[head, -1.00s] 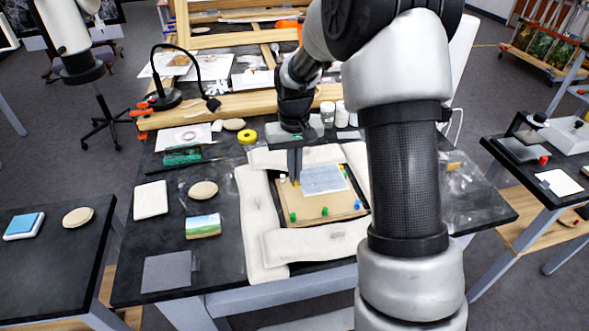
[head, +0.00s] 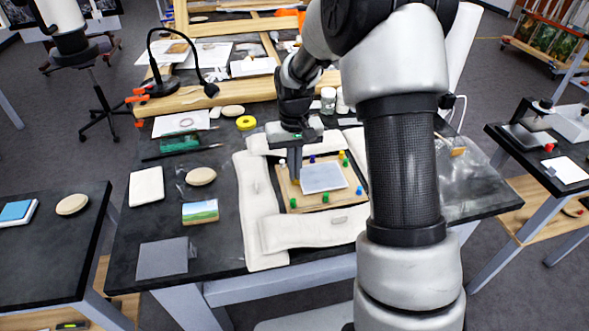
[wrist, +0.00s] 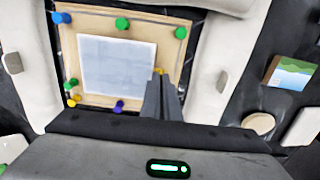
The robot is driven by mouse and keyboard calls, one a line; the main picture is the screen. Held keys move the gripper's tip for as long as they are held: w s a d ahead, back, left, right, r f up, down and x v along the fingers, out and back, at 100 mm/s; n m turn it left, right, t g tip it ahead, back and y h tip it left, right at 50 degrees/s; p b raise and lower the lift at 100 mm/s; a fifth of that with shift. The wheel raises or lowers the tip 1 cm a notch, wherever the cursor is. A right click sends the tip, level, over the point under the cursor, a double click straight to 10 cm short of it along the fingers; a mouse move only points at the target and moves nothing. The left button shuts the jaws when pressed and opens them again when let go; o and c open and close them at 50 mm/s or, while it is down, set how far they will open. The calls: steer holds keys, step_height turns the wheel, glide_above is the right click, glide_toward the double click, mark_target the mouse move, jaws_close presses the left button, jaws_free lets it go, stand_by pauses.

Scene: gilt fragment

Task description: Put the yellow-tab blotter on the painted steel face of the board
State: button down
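The blotter (head: 323,178) is a pale grey-white sheet lying over the middle of the tan-framed board (head: 310,204). In the wrist view the blotter (wrist: 117,66) looks flat, with the board's tan margin (wrist: 90,24) around it. A bit of yellow tab (wrist: 158,71) shows at its edge, between my fingertips. My gripper (head: 296,180) points down at the blotter's left edge in the head view. Its fingers (wrist: 161,78) are close together on the tab. Whether the blotter touches the board is unclear; the face beneath it is hidden.
Coloured pins, including a green one (head: 325,197) and a blue one (wrist: 62,18), stand around the board's margin. White padded bolsters (head: 315,231) surround the board. A small landscape picture (head: 200,212) and a grey square (head: 162,259) lie left on the dark table.

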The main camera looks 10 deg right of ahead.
steer(key=shift+f, duration=0.45)
stand_by(0.4)
steer(key=c, duration=1.9)
jaws_free()
steer(key=shift+c, duration=0.2)
